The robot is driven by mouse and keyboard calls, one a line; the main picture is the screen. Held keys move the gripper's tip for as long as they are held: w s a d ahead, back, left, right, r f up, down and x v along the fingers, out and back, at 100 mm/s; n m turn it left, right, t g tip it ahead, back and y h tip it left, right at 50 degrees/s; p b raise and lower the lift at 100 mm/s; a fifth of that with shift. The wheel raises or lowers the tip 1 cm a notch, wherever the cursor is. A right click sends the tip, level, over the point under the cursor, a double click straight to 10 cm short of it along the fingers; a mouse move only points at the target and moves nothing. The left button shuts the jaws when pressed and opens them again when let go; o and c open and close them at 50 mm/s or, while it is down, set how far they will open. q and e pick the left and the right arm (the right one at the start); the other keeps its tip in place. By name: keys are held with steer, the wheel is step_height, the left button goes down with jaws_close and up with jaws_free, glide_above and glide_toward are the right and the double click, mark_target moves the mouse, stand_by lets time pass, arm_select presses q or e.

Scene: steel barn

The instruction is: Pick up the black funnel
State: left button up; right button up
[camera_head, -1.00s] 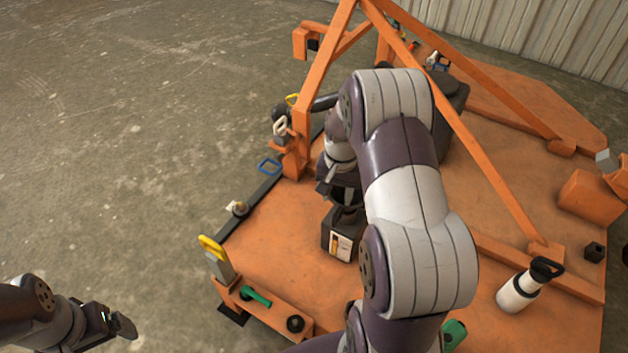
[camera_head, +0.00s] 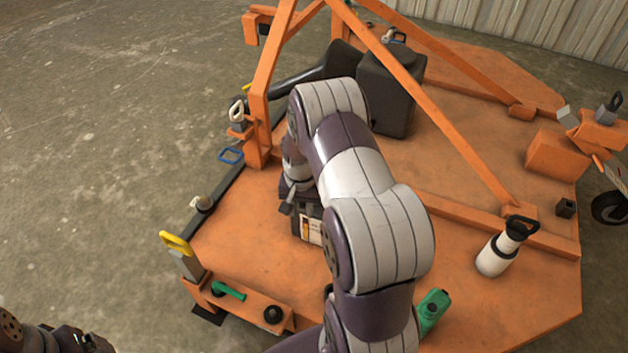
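A black tapering shape with a long neck, which looks like the black funnel (camera_head: 338,62), lies beside a large black canister (camera_head: 390,92) at the back of the orange platform. Its neck points left, behind the orange post. My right gripper (camera_head: 287,203) is in front of it and apart from it, low beside a small black box with a pale label (camera_head: 310,229). My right forearm hides part of the gripper and the box top, so its opening and any grasp cannot be made out. My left gripper (camera_head: 92,343) is at the bottom left edge, partly cut off, away from the platform.
Orange beams (camera_head: 440,115) slope over the orange platform (camera_head: 470,180). A green bottle (camera_head: 432,308) is near my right arm. A yellow-handled item (camera_head: 176,244) stands at the front left corner. Floor is clear at the left.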

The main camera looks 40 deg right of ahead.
jaws_close()
steer(key=shift+r, duration=0.1)
